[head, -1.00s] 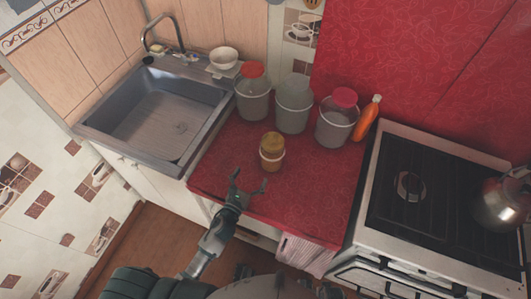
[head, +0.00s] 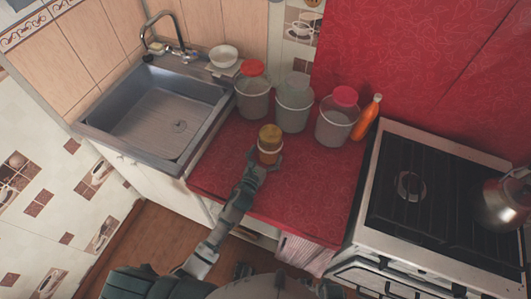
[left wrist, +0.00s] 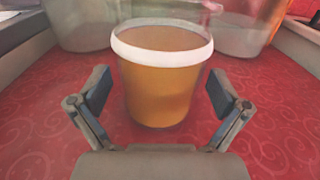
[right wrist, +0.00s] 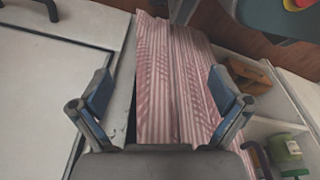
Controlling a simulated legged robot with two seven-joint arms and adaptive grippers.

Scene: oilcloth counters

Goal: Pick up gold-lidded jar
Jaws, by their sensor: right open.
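The gold-lidded jar (head: 270,146) stands upright on the red counter, with a gold top and a white band around an amber body. In the left wrist view the jar (left wrist: 164,85) fills the middle, and its lid is not clear there. My left gripper (head: 262,164) is at the jar's near side. In the left wrist view my left gripper (left wrist: 158,95) is open, with one finger on each side of the jar and gaps showing between. My right gripper (right wrist: 160,95) is open and empty, above a pink striped towel (right wrist: 175,85).
Several larger containers stand behind the jar: a red-lidded one (head: 253,100), a grey one (head: 294,110) and another red-lidded one (head: 335,125). An orange bottle (head: 367,118) stands beside the stove (head: 440,190). The sink (head: 155,115) is at left. The counter (head: 305,195) is clear right of the jar.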

